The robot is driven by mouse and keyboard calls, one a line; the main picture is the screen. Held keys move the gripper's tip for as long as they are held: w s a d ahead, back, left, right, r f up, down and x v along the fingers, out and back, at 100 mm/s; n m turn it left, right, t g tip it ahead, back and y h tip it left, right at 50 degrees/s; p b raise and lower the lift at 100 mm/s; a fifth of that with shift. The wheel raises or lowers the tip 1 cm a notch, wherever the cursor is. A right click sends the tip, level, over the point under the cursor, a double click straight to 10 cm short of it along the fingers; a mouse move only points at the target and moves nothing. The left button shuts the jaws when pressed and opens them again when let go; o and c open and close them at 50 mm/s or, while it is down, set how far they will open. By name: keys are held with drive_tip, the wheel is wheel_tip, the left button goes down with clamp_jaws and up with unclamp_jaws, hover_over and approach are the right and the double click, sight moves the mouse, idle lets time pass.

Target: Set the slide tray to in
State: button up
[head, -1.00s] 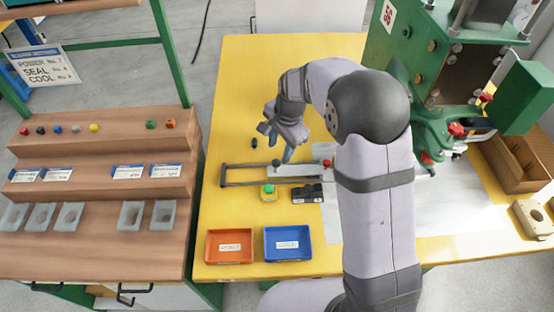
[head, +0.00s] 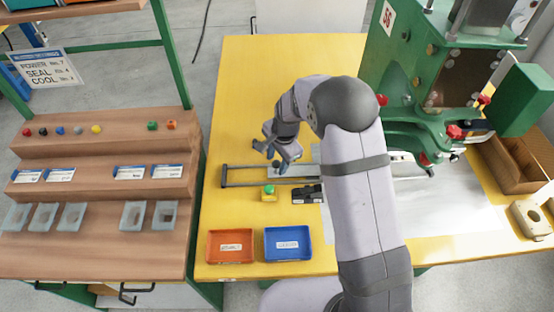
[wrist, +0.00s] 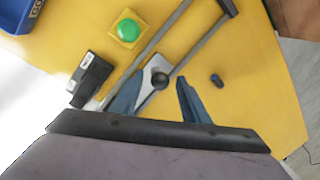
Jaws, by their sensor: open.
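The slide tray (wrist: 149,76) is a light grey plate with a round dark knob (wrist: 160,81), lying between two dark rails (wrist: 150,52). In the head view the knob (head: 276,164) shows just under my gripper (head: 280,157), and the rails (head: 245,184) run left to right on the yellow table. My arm hides the right end of the rails. In the wrist view my gripper (wrist: 158,97) has its two blue fingers apart, one on each side of the knob in the picture, with nothing held. I cannot tell whether the fingertips are down at knob height.
A green button on a yellow box (head: 269,193) and a black block (head: 307,194) sit in front of the rails. Orange (head: 231,246) and blue (head: 288,243) bins stand at the table's front. A small dark cylinder (wrist: 216,80) lies behind the rails. The green press (head: 420,60) stands right.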

clamp_jaws()
drive_tip(key=d, duration=1.7)
drive_tip(key=shift+d, duration=0.15)
unclamp_jaws()
drive_tip(key=shift+d, duration=0.15)
drive_tip(key=shift+b, duration=0.3)
drive_tip(key=shift+r, duration=0.1)
wheel_tip(320, 180, up, 7)
drive_tip(key=s+b, duration=0.1)
drive_tip(key=shift+d, duration=0.3)
